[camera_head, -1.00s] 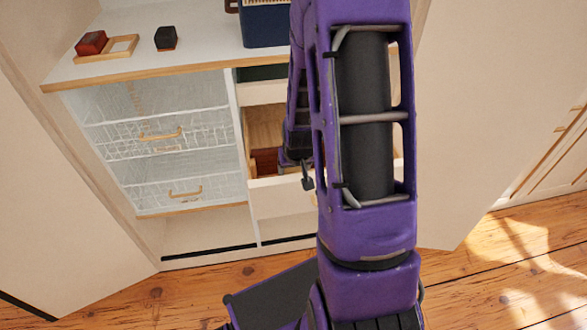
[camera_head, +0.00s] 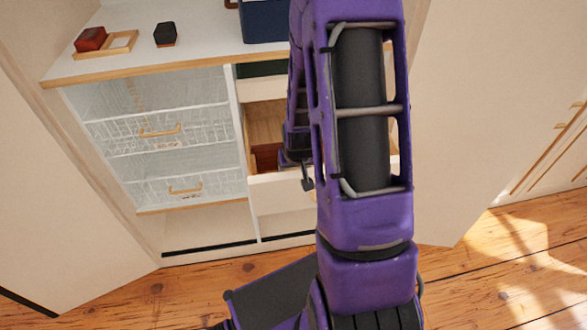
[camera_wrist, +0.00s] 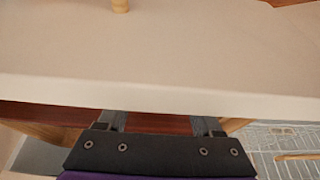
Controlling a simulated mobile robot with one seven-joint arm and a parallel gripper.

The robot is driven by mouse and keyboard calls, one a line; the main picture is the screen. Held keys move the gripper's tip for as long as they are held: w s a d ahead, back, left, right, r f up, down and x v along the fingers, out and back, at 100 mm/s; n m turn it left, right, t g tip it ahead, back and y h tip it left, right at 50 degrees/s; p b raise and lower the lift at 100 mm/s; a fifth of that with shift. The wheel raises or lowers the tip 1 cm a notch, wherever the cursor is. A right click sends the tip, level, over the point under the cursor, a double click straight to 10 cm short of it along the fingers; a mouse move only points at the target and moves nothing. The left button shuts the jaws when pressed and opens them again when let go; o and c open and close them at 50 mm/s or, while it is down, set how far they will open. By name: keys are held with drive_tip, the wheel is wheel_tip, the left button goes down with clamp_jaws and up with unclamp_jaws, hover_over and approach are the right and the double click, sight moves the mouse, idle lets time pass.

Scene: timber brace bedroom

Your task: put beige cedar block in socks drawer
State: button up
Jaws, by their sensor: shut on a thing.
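An open pale drawer (camera_head: 282,194) shows in the head view, partly behind my arm; I cannot read which drawer it is. Its white front (camera_wrist: 160,92) crosses the wrist view, with a small yellowish knob (camera_wrist: 120,5) on it. My gripper (camera_wrist: 160,123) is at the bottom of the wrist view, its fingers apart and reaching behind that front, low at the drawer. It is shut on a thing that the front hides. No beige block is visible in either view. A reddish-brown thing (camera_head: 265,158) lies in the drawer.
Wire-mesh baskets (camera_head: 160,132) with wooden handles are shut left of the drawer. Wooden floor (camera_head: 130,290) lies in front.

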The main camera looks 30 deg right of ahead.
drive_tip(key=shift+f, duration=0.6)
idle(0.4)
drive_tip(key=o, duration=1.5)
drive_tip(key=p+v, duration=0.3)
drive_tip(key=v, duration=1.3)
drive_tip(key=shift+s+r+p, duration=0.1)
drive_tip(key=shift+r+p, duration=0.1)
drive_tip(key=shift+p, duration=0.2)
drive_tip(key=shift+s+a+r, duration=0.1)
drive_tip(key=shift+s+r, duration=0.15)
drive_tip(key=shift+r, duration=0.15)
